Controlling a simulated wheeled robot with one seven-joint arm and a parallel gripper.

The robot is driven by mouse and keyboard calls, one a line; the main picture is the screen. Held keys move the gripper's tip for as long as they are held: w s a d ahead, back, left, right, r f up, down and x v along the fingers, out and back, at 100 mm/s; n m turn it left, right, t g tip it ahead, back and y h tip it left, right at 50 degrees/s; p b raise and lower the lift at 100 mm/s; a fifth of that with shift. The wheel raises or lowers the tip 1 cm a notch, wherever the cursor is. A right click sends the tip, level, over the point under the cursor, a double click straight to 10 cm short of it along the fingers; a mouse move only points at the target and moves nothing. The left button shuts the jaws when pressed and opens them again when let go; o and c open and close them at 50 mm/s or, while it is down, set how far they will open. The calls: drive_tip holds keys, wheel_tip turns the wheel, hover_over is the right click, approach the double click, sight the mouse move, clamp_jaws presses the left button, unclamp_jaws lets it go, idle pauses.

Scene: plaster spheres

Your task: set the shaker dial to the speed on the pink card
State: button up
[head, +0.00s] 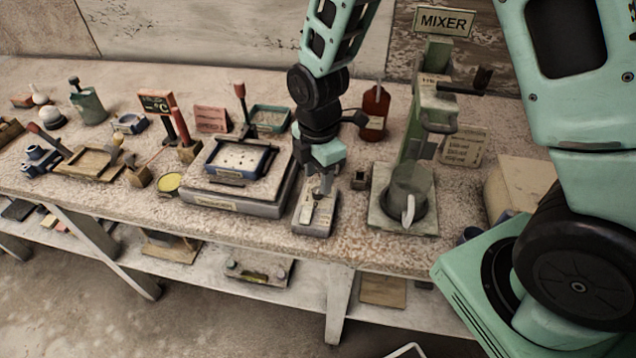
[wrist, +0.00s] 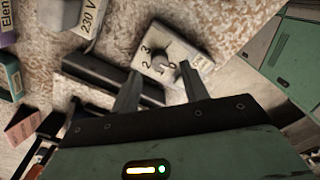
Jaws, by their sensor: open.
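My gripper (head: 322,190) points down just above a small pale dial box (head: 316,222) beside the shaker. In the wrist view the open fingers (wrist: 160,90) stand apart near the lower edge of the dial plate (wrist: 180,44), with nothing seen held between them. Numerals show around a dark knob (wrist: 162,66); the knob's setting is not clear. The shaker (head: 235,197) is a grey base with a blue-rimmed tray (head: 238,176) on top. The pink card (head: 211,119) stands behind it; its writing is too small to read.
A green mixer (head: 415,150) with a grey beaker stands to the right, and a dark red bottle (head: 374,108) behind my gripper. A red-handled lever (head: 240,92) and a red-black sign (head: 158,103) stand near the shaker. The bench's front edge is close to the dial box.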

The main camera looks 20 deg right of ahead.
sight(318, 189)
drive_tip(key=shift+f, duration=1.7)
clamp_jaws()
